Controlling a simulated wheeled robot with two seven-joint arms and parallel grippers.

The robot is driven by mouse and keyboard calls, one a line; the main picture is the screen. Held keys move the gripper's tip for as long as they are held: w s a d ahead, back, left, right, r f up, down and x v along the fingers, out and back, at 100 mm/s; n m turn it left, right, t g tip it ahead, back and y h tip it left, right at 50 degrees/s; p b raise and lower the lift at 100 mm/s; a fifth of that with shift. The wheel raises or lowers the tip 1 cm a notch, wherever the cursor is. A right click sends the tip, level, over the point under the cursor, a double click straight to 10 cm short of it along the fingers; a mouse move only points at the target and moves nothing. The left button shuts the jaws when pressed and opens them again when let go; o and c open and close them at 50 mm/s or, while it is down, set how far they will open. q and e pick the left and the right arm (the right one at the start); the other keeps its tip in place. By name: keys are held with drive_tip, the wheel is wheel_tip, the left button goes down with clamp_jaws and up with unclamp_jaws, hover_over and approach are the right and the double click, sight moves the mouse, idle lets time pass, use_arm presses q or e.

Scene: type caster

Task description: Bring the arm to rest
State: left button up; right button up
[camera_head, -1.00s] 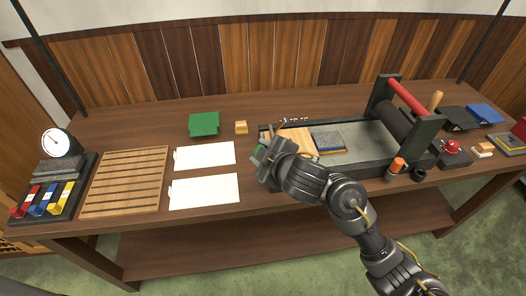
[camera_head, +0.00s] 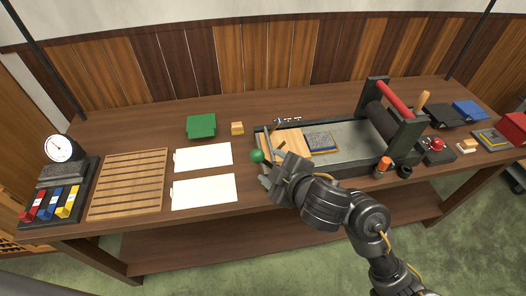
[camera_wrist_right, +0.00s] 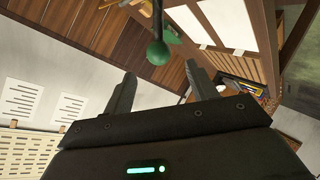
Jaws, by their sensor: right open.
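My right gripper (camera_head: 271,170) is open and empty at the front edge of the table, by the left end of the press (camera_head: 345,160). Its two fingers also show apart in the right wrist view (camera_wrist_right: 165,82). A green ball knob (camera_head: 257,156) sits just left of and beyond the fingertips. My right arm reaches in from the lower right. My left gripper is out of view.
Two white sheets (camera_head: 204,191) and a slatted wooden rack (camera_head: 128,184) lie left of the gripper. A green block (camera_head: 201,125) and small wooden block (camera_head: 237,128) stand behind. Floor before the table is open.

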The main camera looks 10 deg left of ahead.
drive_tip(key=shift+p+v, duration=0.3)
drive_tip(key=shift+v, duration=0.65)
drive_tip(key=shift+f, duration=0.1)
